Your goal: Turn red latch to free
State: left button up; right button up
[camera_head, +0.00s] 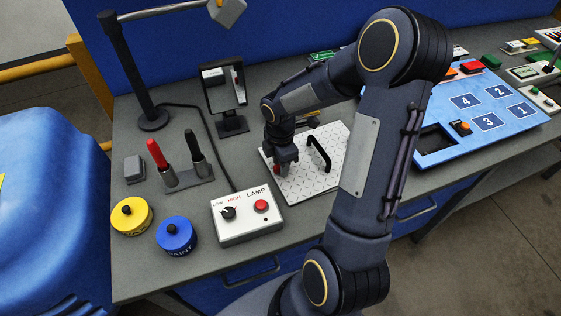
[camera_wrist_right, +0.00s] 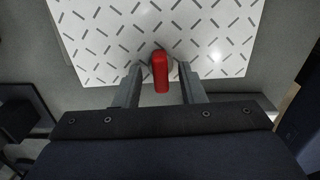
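The red latch (camera_wrist_right: 160,72) shows in the right wrist view as an upright-pointing red bar at the near edge of the white patterned plate (camera_wrist_right: 110,30). In the head view the plate (camera_head: 300,190) lies on the bench with a black handle (camera_head: 318,153). My right gripper (camera_head: 282,167) is over the plate's left edge and hides most of the latch. In the wrist view its two fingers (camera_wrist_right: 159,88) stand apart on either side of the latch, with a gap on both sides. My left gripper is not in view.
A lamp control box (camera_head: 246,217) stands in front of the plate. A red and a black upright tool (camera_head: 155,154), blue (camera_head: 176,238) and yellow (camera_head: 131,218) paint pots, and a small mirror-like screen (camera_head: 224,90) stand left. A blue numbered board (camera_head: 500,120) lies right.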

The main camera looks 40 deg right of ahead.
notch_tip(320, 180, up, 8)
jog(key=shift+f, duration=0.25)
jog(key=shift+r, duration=0.15)
dwell(0.4)
jog(key=shift+s+a+r+m, duration=0.15)
jog(key=shift+r+m, duration=0.15)
jog(key=s+a+r+m+t+y, duration=0.2)
jog(key=s+a+r+m, duration=0.1)
jog(key=s+a+m, duration=0.3)
jog(key=s+a+r+m+t+y, duration=0.1)
jog(key=s+a+r+m+t, duration=0.2)
jog(key=s+a+m, duration=0.3)
jog(key=s+r+m, duration=0.1)
jog(key=s+m, duration=0.2)
jog(key=m, duration=0.1)
jog(key=shift+s+m+t+y, duration=0.25)
jog(key=shift+m+t+y, duration=0.05)
jog(key=shift+m+y, duration=0.1)
